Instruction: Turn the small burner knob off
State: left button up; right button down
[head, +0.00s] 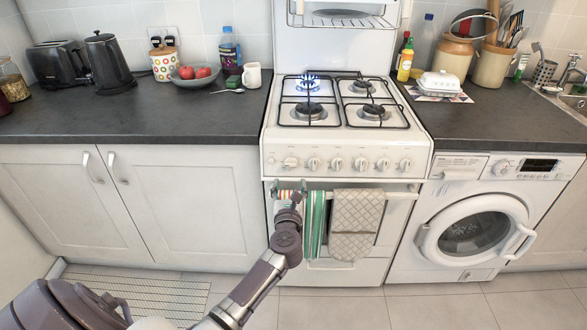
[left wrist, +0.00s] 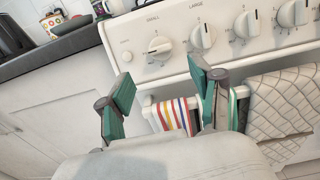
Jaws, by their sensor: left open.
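The small burner knob (left wrist: 159,48) is the leftmost white knob on the stove's front panel, under the word SMALL. Its grip looks turned sideways, unlike the upright grips beside it. It also shows in the head view (head: 290,162). A blue flame (head: 309,82) burns on the back left burner. My left gripper (head: 289,187) is open and empty, just below and in front of this knob. In the left wrist view, its green-padded fingers (left wrist: 161,76) stand apart, with the knob above and between their tips. No contact with the knob shows. My right gripper is not in view.
The LARGE knob (left wrist: 203,37) is close on the right. A striped towel (head: 314,222) and a quilted cloth (head: 354,224) hang from the oven rail below the panel. A washer (head: 478,222) stands at right. Floor in front is clear.

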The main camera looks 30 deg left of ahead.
aim_at(291, 167)
pick_arm(q)
jog(key=b+x, duration=0.1)
jog(key=x, duration=0.7)
jog(key=shift+w, duration=0.25)
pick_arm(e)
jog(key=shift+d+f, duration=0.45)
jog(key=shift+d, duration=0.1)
pick_arm(q)
jog(key=c, duration=1.2)
jog(key=shift+o, duration=0.2)
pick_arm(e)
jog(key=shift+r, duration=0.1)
pick_arm(q)
jog(key=shift+m, duration=0.3)
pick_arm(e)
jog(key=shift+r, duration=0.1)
